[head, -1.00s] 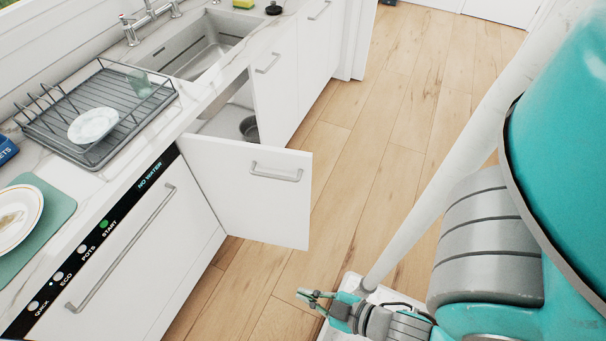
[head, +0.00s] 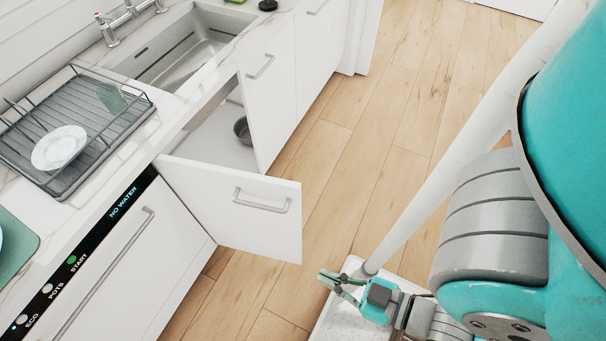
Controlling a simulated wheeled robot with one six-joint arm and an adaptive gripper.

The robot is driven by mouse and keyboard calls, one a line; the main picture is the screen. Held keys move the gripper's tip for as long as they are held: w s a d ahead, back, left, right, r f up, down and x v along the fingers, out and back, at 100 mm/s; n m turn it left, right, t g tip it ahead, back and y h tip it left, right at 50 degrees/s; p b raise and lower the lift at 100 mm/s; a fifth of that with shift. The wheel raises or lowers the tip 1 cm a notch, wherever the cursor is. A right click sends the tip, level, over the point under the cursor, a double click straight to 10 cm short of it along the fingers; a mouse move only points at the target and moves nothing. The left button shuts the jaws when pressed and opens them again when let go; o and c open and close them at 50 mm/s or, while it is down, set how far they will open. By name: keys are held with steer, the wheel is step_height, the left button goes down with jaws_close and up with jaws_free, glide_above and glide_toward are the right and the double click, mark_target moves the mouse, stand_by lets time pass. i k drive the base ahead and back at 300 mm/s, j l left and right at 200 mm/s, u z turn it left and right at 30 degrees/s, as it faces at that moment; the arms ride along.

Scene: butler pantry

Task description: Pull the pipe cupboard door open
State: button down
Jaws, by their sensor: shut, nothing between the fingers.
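The pipe cupboard door (head: 235,210) is a white panel under the sink. It stands swung well out from the counter, with its left edge by the dishwasher and a grey bar handle (head: 262,199) on its face. The cupboard interior (head: 220,143) shows behind it, with a dark round pot (head: 242,131) inside. My gripper (head: 328,278) is low over the floor at the bottom, to the right of and below the door's free edge, apart from door and handle. It is shut and empty.
The dishwasher (head: 130,255) with its own bar handle is left of the door. A closed white door (head: 262,100) is on the cupboard's right. The sink (head: 180,50) and dish rack (head: 100,110) are on the counter. Wooden floor (head: 370,120) is clear to the right.

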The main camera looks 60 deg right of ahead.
mark_target(256, 213)
steer(key=i+l, duration=0.1)
steer(key=l, duration=1.25)
steer(key=i+l, duration=0.15)
steer(key=l, duration=0.5)
steer(key=i+l, duration=0.1)
steer(key=l, duration=0.55)
steer(key=l+u, duration=0.4)
steer(key=l, duration=0.4)
steer(key=l+u, duration=0.4)
steer(key=l, duration=0.4)
steer(key=u, duration=0.5)
steer(key=k+j, duration=0.05)
